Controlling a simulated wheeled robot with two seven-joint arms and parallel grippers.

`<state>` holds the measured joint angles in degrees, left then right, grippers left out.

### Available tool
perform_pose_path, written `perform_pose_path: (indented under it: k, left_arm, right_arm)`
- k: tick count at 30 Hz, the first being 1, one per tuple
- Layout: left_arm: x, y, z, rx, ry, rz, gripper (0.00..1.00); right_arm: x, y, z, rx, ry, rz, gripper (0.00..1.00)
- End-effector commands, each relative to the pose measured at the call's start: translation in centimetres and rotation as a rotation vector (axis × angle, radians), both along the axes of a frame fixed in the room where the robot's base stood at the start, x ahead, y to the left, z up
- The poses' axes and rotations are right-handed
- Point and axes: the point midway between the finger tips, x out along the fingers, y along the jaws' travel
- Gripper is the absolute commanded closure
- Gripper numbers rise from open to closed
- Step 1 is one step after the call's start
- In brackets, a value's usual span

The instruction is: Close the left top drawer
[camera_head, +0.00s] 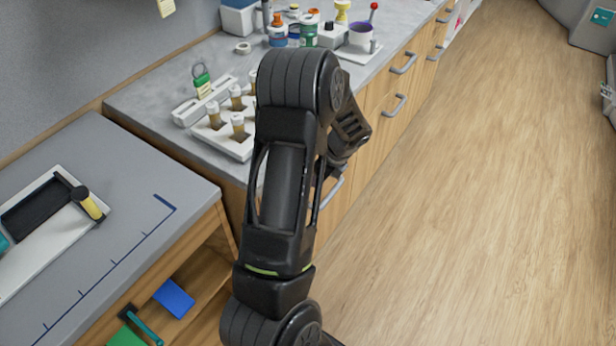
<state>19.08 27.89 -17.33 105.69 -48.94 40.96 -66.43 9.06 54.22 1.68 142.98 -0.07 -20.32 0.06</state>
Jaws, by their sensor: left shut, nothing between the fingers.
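An open wooden drawer (206,300) shows at the lower left, below the edge of a grey worktop. A blue item (174,298) and a green item (127,337) lie in it. Its front is not visible; my left arm covers its right part and the picture's bottom edge cuts it off. My left gripper (334,170) is beyond my arm, in front of the wooden cabinet fronts under the far counter. It is shut and empty, partly hidden by my arm. It is apart from the open drawer's visible part. My right gripper is not in view.
A white tray (50,240) lies on the near worktop. The wooden floor (470,220) at right is clear.

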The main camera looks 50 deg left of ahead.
Motion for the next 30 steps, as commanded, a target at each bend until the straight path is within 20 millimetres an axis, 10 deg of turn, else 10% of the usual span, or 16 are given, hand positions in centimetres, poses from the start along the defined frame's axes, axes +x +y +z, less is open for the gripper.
perform_pose_path:
  k: [13,30]
  left_arm:
    - [1.4,-3.5,8.3,-0.004,-0.004,-0.002,1.0]
    - [1.4,-3.9,9.2,-0.005,-0.001,-0.003,1.0]
  right_arm:
    - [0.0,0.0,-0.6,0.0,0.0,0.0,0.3]
    - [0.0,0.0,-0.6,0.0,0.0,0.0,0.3]
